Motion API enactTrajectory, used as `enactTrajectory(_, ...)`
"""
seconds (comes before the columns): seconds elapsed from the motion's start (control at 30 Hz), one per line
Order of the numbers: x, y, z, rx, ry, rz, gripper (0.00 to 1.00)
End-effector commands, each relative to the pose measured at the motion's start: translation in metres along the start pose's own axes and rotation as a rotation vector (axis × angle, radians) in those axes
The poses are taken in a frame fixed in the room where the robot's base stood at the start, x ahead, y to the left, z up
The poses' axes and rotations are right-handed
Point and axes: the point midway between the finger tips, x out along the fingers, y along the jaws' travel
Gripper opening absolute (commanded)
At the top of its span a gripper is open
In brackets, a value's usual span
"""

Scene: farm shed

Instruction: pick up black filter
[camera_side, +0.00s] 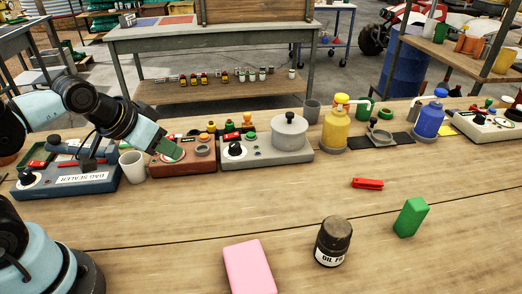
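The black filter (333,242) is a short dark cylinder with a pale "OIL FI…" label. It stands upright on the wooden bench at the front, right of centre. My gripper (167,149) is at the left, in front of the red-brown device and well apart from the filter. It points down and to the right. Its fingers are too small and unclear to tell whether they are open or shut.
A pink block (249,267) lies left of the filter, a green block (411,217) stands to its right, and a red clip (367,184) lies behind. Devices, a white cup (133,167), a yellow bottle (336,129) and a blue bottle (428,121) line the back.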

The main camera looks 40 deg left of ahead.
Motion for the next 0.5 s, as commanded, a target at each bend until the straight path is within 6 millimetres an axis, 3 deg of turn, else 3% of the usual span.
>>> enactTrajectory(0.03,0.0,-0.0001,0.0,0.0,0.0,0.0,0.37)
enactTrajectory(0.37,0.0,-0.0001,0.0,-0.001,0.0,0.0,0.86)
enactTrajectory(0.5,0.0,-0.0001,0.0,-0.001,0.0,0.0,0.86)
